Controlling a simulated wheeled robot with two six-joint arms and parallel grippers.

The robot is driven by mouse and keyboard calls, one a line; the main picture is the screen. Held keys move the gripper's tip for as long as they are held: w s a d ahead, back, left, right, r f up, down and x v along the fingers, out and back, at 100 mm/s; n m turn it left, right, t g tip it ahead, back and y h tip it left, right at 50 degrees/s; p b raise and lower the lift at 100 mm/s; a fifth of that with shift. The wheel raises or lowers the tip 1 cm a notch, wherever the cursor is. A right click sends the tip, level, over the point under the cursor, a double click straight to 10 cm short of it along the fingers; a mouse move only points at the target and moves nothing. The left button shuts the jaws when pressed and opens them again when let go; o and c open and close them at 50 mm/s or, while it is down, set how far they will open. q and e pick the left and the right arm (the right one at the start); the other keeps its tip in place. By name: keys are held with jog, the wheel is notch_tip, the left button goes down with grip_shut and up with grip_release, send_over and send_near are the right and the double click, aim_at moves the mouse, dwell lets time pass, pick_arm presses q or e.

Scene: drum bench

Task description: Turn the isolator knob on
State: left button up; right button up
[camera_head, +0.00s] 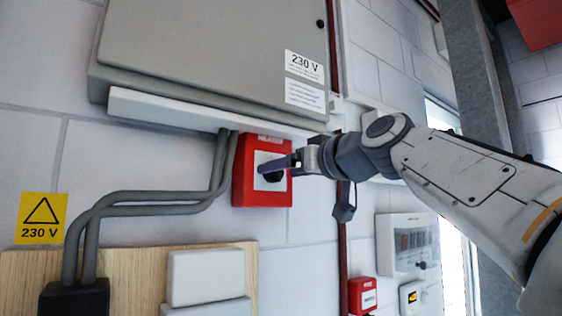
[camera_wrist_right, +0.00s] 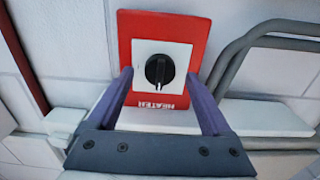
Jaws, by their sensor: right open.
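The isolator is a red box (camera_head: 243,187) on the white block wall, under the grey cabinet. In the right wrist view the red box (camera_wrist_right: 190,28) has a white plate, a label that appears to read HEATER upside down, and a round black knob (camera_wrist_right: 159,71) with a white mark. My right gripper (camera_head: 266,166) reaches in from the right in the head view, its fingers in front of the box and partly hiding the knob. In the wrist view the two purple fingers of the right gripper (camera_wrist_right: 163,90) stand apart, one on each side of the knob, with nothing between them gripped. My left gripper is not in view.
A grey cabinet (camera_head: 200,50) with a 230 V label hangs above, with a white ledge (camera_head: 190,108) under it. Grey conduits (camera_head: 150,197) run left of the box. A smaller red box (camera_head: 362,295) and a panel (camera_head: 405,243) are at lower right.

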jog(key=shift+w+a, duration=0.4)
jog(key=shift+w, duration=0.15)
grip_shut()
